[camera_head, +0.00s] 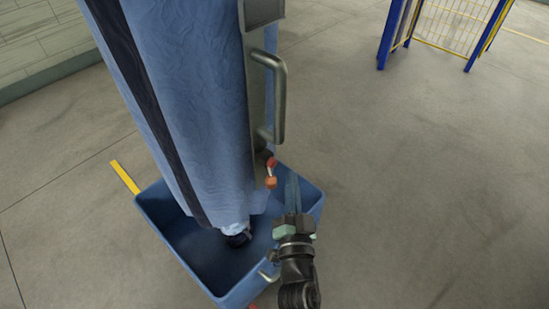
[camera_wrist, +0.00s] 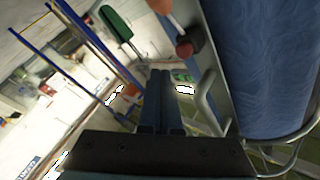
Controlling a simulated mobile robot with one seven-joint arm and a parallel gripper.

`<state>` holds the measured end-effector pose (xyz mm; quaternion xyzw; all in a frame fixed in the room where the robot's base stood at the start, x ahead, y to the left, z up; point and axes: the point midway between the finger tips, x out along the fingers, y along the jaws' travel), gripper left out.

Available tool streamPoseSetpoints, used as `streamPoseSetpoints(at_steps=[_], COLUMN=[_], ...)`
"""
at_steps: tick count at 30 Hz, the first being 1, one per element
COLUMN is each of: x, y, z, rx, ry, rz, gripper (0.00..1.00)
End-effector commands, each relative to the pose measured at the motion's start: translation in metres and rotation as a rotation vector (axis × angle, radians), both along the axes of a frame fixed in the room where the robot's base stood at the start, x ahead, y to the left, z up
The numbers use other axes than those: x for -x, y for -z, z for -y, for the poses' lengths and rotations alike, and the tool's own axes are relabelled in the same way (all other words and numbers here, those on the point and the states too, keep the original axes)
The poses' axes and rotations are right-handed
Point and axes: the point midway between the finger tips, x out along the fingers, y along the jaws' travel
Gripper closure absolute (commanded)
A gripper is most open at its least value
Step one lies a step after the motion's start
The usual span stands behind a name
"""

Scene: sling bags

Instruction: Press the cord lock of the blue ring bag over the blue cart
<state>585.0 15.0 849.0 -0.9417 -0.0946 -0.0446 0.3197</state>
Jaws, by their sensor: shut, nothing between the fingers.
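The blue bag (camera_head: 195,110) hangs long and upright, its lower end inside the blue cart (camera_head: 318,205). A small dark piece (camera_head: 238,239) sits at the bag's gathered bottom; it may be the cord lock, but it is too small to be sure. My gripper (camera_head: 292,180) is over the cart's right side, right of the bag and apart from it. In the wrist view, my gripper (camera_wrist: 160,73) has its fingers together with nothing between them. The bag's blue cloth (camera_wrist: 265,60) fills the right there; its bottom does not show.
A grey metal post with a handle (camera_head: 281,100) stands along the bag's right side. A small orange-red part (camera_head: 271,182) hangs below it, left of my fingers. A yellow bar (camera_head: 125,177) sticks out left of the cart. A blue and yellow fence (camera_head: 440,30) is far off. Floor at right is clear.

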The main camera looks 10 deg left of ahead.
Motion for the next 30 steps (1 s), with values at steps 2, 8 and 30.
streamPoseSetpoints(at_steps=[2, 8, 30], x=[0.006, 0.016, 0.011], y=[-0.005, -0.003, -0.022], z=[0.007, 0.022, 0.028], rx=[0.0, 0.001, 0.018], ry=[0.003, 0.001, 0.018], rz=[-0.003, -0.002, 0.029], gripper=[1.0, 1.0, 1.0])
